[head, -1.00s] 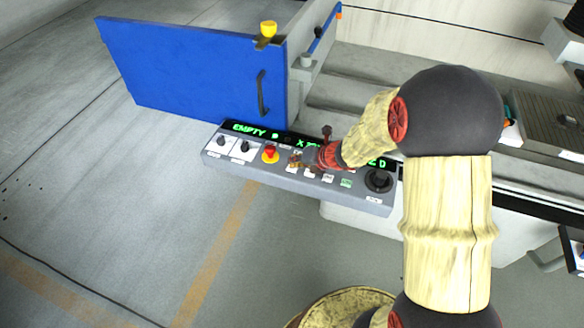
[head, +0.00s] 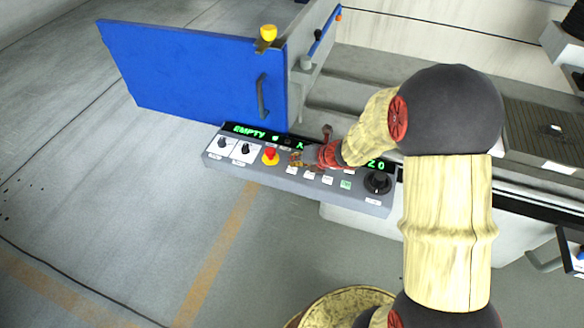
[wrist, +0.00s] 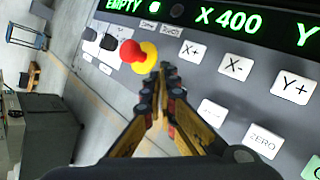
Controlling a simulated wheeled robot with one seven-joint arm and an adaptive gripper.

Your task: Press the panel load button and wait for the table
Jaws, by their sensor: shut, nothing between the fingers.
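The grey control panel (head: 240,172) juts out in front of the machine. Its display (wrist: 225,18) reads EMPTY and X 400 in the wrist view, with a lit green lamp (wrist: 155,4) beside EMPTY. A dark round button or lamp (wrist: 177,10) sits to its right, above small labels I cannot read. My gripper (wrist: 166,72) is shut and empty, its tips over the panel between the red stop button (wrist: 132,51) and the X+ key (wrist: 192,50). I cannot tell whether they touch. The grey slatted table (head: 535,125) shows at the right, partly behind my arm.
A blue door (head: 190,75) stands open at the left, with a dark handle (head: 263,95). White knob plates (head: 221,143) and a large black dial (head: 377,182) sit at the panel's ends. The floor in front and left is clear.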

